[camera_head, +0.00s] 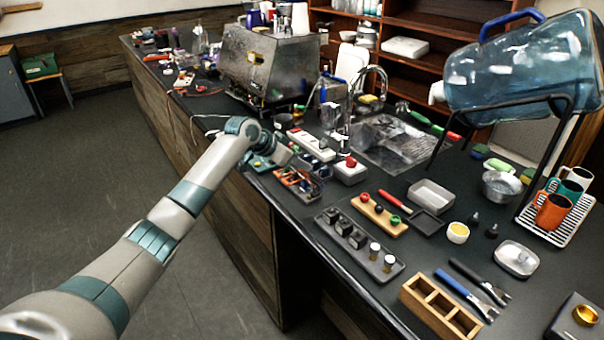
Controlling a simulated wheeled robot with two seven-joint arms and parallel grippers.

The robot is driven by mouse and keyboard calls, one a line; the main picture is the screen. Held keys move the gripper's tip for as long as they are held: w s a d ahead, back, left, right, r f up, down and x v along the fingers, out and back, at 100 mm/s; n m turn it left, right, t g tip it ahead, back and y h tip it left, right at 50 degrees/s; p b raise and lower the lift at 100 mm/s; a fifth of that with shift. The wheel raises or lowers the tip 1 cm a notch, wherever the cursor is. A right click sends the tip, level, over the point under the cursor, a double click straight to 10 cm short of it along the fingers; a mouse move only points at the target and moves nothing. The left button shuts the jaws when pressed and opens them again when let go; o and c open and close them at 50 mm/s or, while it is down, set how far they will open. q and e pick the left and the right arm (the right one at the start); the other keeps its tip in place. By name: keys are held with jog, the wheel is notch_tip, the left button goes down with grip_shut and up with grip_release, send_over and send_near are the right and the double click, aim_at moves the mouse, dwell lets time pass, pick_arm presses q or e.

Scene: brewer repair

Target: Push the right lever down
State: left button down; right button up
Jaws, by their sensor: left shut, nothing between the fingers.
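My left arm reaches in from the lower left, and its gripper (281,155) is at the counter's front edge, small in the picture. The gripper is shut and empty. It is close above a group of small devices, among them an orange-framed one (297,181); I cannot tell whether it touches any. A white strip with dark switches (311,144) lies just right of the gripper. A white box with a red knob (350,168) is further right. I cannot make out for certain which part is the right lever. My right gripper is not in view.
A metal espresso machine (270,68) stands behind the gripper. A tray with black blocks (358,243), a wooden box (440,308) and a large blue bottle (520,65) stand further right.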

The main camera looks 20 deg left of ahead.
pick_arm(q)
jog(key=shift+s+a+f+t+b, duration=0.1)
jog(key=shift+s+f+t+b, duration=0.2)
jog(key=shift+f+b, duration=0.1)
jog(key=shift+f+h+b, duration=0.1)
jog(key=shift+h+b, duration=0.2)
jog(key=shift+s+a+f+t+h+b, duration=0.15)
jog(key=shift+f+t+h+b, duration=0.15)
jog(key=shift+t+b, duration=0.35)
jog(key=shift+a+r, duration=0.1)
jog(key=shift+r, duration=0.3)
jog(key=shift+f, duration=0.15)
jog(key=shift+x, duration=0.75)
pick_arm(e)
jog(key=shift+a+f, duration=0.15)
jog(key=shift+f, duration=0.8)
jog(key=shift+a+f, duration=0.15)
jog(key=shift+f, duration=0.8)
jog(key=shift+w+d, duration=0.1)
